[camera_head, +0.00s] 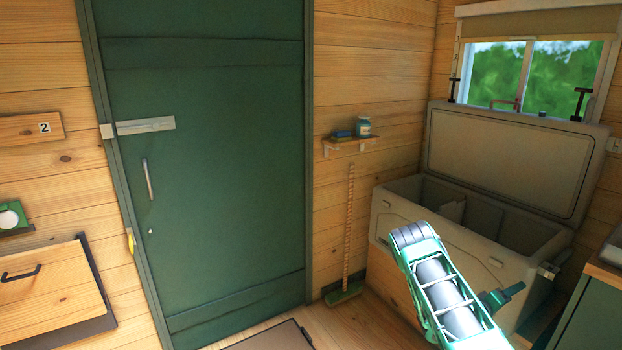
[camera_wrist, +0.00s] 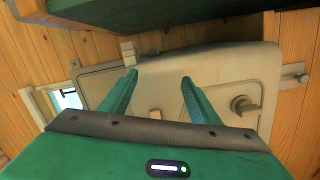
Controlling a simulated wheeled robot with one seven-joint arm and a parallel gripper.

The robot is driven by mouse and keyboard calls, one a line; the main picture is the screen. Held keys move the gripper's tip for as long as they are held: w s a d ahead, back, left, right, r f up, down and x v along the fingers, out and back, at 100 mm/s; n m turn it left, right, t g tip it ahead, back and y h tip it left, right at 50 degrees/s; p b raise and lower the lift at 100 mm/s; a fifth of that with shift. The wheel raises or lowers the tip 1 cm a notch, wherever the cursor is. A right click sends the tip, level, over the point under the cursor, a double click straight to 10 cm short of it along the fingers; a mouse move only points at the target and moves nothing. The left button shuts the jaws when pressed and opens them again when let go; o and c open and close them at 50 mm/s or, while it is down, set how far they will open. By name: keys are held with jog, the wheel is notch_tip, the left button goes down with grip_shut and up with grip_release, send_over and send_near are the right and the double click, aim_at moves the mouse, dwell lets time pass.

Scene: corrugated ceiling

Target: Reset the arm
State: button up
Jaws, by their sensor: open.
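My gripper (camera_wrist: 159,76) is open in the wrist view, with its two green fingers apart and nothing between them. Beyond the fingers is a beige panel with a knob and fittings, seemingly part of the cooler chest. In the head view my green and grey arm reaches up from the bottom right, in front of the open cooler chest (camera_head: 400,218). I cannot clearly make out the fingertips in that view.
The chest's lid (camera_head: 505,155) stands raised below the window (camera_head: 530,75). A green door (camera_head: 215,160) is shut at the left. A broom (camera_head: 348,230) leans under a small shelf (camera_head: 352,143). A green cabinet (camera_head: 592,310) stands at the right edge.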

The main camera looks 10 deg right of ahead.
jog(key=s+a+r+m+g+y, duration=0.35)
jog(key=s+r, duration=0.25)
jog(key=r, duration=0.2)
jog(key=s+a+r+m+g+y, duration=0.25)
jog(key=s+r+m, duration=0.25)
jog(key=s+r, duration=0.25)
jog(key=s+a+r+n+y, duration=0.1)
jog(key=s+a+r+y, duration=0.2)
jog(key=s+a, duration=0.4)
jog(key=s+a+r+t+y, duration=0.1)
jog(key=s+a+r+y, duration=0.3)
jog(key=s+a, duration=0.4)
jog(key=s+a+r+n+y, duration=0.1)
jog(key=s+a+r+y, duration=0.3)
jog(key=a, duration=1.3)
jog(key=s+r, duration=0.1)
jog(key=s, duration=0.3)
jog(key=shift+r+n, duration=0.2)
jog(key=shift+n, duration=0.15)
